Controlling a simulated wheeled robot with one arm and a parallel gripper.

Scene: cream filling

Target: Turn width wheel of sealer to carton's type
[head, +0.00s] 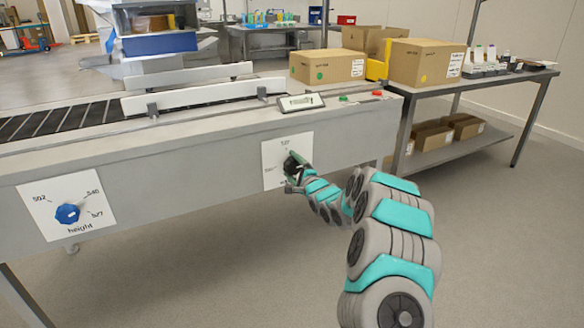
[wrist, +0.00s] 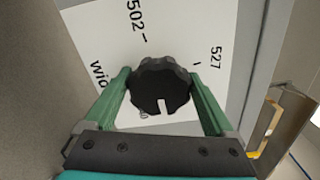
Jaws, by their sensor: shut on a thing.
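The black width wheel (wrist: 160,85) sits on a white dial plate (wrist: 95,35) on the sealer's side. In the wrist view its white notch points down, towards my gripper's palm. The labels 502 and 527 show at upper left and right; other lettering is partly hidden. My gripper (wrist: 161,88) has its green fingers on either side of the wheel, shut on it. In the head view the wheel is largely covered by my gripper (head: 293,166) on the plate (head: 272,160). A carton with a green dot (head: 328,66) stands at the sealer's far right end.
The blue height wheel (head: 67,213) is on its own plate at the left. A small display (head: 300,102) and green and red buttons (head: 377,93) are on the sealer's top edge. A yellow-dotted carton (head: 427,62) stands on the side table (head: 450,83). The floor in front is clear.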

